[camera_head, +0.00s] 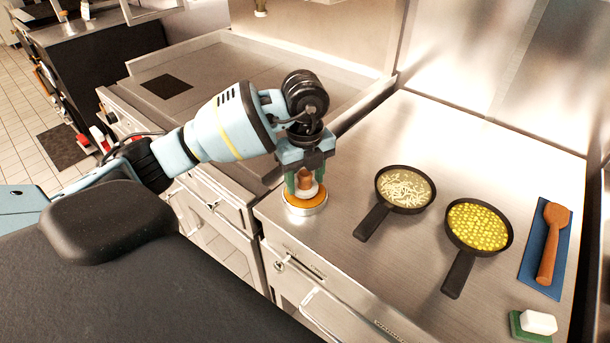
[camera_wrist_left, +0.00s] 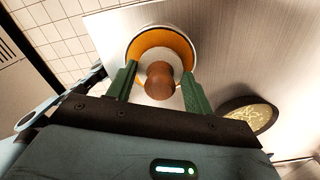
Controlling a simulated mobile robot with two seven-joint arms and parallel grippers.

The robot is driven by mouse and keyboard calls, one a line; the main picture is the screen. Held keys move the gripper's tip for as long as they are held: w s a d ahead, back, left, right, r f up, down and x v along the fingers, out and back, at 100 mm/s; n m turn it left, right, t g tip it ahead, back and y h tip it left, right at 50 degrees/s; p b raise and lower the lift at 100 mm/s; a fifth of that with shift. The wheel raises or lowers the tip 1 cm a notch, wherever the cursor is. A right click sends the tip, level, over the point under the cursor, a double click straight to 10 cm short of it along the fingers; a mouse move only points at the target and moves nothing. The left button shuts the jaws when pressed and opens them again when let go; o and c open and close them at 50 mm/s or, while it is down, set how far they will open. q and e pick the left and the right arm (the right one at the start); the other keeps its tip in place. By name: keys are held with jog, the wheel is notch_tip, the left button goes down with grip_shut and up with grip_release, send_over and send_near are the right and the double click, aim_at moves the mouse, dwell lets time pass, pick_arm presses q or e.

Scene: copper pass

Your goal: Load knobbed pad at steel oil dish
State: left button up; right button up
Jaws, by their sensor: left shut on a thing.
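The steel oil dish (camera_head: 306,208) stands near the left front edge of the steel counter, with orange oil in it. It also shows in the left wrist view (camera_wrist_left: 190,40). My left gripper (camera_head: 305,181) points down over the dish. Its green fingers are shut on the brown knob of the knobbed pad (camera_head: 305,184), seen in the left wrist view as a brown knob (camera_wrist_left: 159,78) over a pale pad. The pad is at or just above the oil; I cannot tell whether it touches. My right gripper is not in view.
Two dark pans stand to the right, one with pale shreds (camera_head: 404,189) and one with yellow pieces (camera_head: 478,227). A brown spoon (camera_head: 553,243) lies on a blue mat (camera_head: 533,252). A white block (camera_head: 538,322) sits on a green base. A flat griddle (camera_head: 215,80) lies behind left.

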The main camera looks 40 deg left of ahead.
aim_at(305, 173)
pick_arm(q)
jog(key=shift+f, duration=0.35)
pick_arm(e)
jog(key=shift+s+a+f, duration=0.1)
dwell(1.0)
pick_arm(q)
jog(key=shift+f, duration=0.1)
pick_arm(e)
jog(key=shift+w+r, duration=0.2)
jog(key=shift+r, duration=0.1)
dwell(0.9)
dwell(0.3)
pick_arm(q)
jog(key=shift+r+p, duration=0.9)
jog(key=shift+r, duration=0.65)
jog(key=shift+r+p, duration=1.05)
jog(key=shift+r, duration=1.05)
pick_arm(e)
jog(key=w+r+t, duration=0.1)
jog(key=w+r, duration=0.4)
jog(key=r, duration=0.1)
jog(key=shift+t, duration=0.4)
